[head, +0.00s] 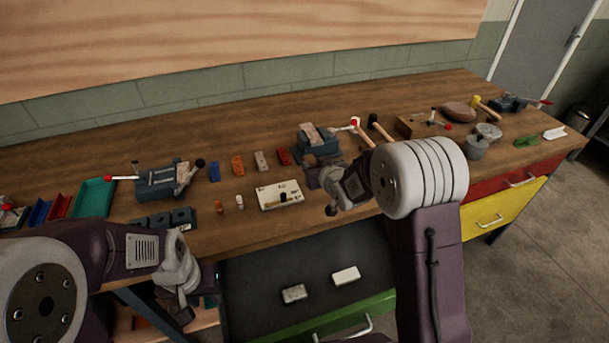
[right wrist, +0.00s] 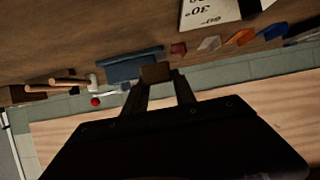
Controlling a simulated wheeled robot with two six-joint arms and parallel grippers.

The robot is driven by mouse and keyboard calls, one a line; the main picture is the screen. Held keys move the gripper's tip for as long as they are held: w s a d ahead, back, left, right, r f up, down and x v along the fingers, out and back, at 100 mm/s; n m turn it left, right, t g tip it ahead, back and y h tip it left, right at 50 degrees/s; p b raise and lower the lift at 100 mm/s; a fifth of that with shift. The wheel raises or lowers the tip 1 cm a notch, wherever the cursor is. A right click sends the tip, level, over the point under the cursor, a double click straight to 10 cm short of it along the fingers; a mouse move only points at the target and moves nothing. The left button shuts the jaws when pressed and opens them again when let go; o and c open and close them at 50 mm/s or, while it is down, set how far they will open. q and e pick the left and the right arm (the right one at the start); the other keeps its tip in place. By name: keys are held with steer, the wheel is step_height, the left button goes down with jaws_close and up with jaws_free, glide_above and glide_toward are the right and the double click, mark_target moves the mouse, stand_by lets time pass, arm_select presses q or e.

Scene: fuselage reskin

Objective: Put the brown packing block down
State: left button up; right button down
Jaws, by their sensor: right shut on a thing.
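My right gripper (right wrist: 157,80) is shut on the brown packing block (right wrist: 156,72), a small brown piece between its fingertips in the right wrist view. In the head view my right gripper (head: 326,181) is over the bench's front half, just in front of a blue-grey vise (head: 319,148); the block cannot be made out there. The vise also shows beyond the block in the right wrist view (right wrist: 133,65). I cannot tell whether the block touches anything. My left gripper (head: 184,303) hangs low at the bench's front edge; its fingers are too unclear to judge.
A white marked plate (head: 280,195) lies left of my right gripper, with small coloured blocks (head: 238,166) behind it. Another vise (head: 160,180) and a teal tray (head: 95,198) stand further left. Hammers (head: 380,128) lie to the right. An open drawer (head: 260,270) sits below.

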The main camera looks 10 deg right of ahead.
steer(key=w+a+f, duration=0.2)
steer(key=shift+w, duration=0.35)
step_height(320, 180, down, 4)
steer(key=shift+b, duration=0.35)
steer(key=c, duration=1)
jaws_free()
steer(key=shift+f, duration=0.1)
